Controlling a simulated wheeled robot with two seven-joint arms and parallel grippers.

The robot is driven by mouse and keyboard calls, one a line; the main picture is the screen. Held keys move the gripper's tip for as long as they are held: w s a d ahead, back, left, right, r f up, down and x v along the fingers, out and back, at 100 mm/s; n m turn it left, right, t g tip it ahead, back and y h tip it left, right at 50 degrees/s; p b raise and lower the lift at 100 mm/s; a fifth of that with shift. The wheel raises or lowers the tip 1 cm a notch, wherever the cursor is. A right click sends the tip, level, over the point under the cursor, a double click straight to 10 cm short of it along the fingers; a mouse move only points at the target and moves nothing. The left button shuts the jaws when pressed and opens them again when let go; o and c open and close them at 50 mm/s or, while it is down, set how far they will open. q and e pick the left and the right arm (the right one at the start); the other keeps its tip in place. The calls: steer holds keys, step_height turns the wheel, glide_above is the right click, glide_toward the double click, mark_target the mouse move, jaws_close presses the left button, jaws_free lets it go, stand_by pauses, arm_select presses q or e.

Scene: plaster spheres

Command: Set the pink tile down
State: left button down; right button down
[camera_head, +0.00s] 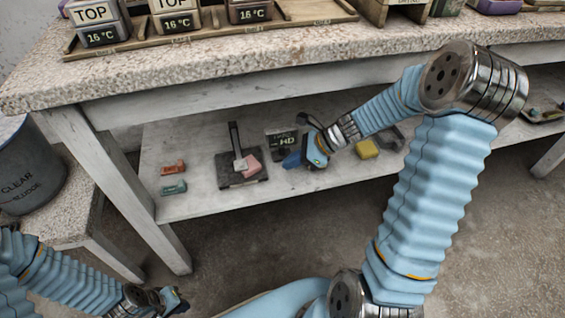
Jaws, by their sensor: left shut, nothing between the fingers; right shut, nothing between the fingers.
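The pink tile (252,167) is on a dark flat slab (233,183) on the lower shelf. It lies beside a small pale block (240,165) at the foot of a dark upright bar (234,138). Whether the tile lies flat or tilted is too small to tell. My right gripper (293,161) is shut and empty, just right of the tile and apart from it, above the shelf. My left gripper (178,301) is shut and empty, low at the front left, below and well away from the shelf.
A dark display box (282,144) stands behind my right gripper. A red block (173,168) and a teal block (173,187) lie at the shelf's left. A yellow block (367,149) is to the right. The table top (200,68) overhangs the shelf; a leg (110,180) stands left.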

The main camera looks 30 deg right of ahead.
steer(key=p+v, duration=0.1)
steer(key=v, duration=0.6)
steer(key=shift+d+r, duration=0.15)
steer(key=shift+r, duration=0.25)
steer(key=c, duration=1.8)
jaws_free()
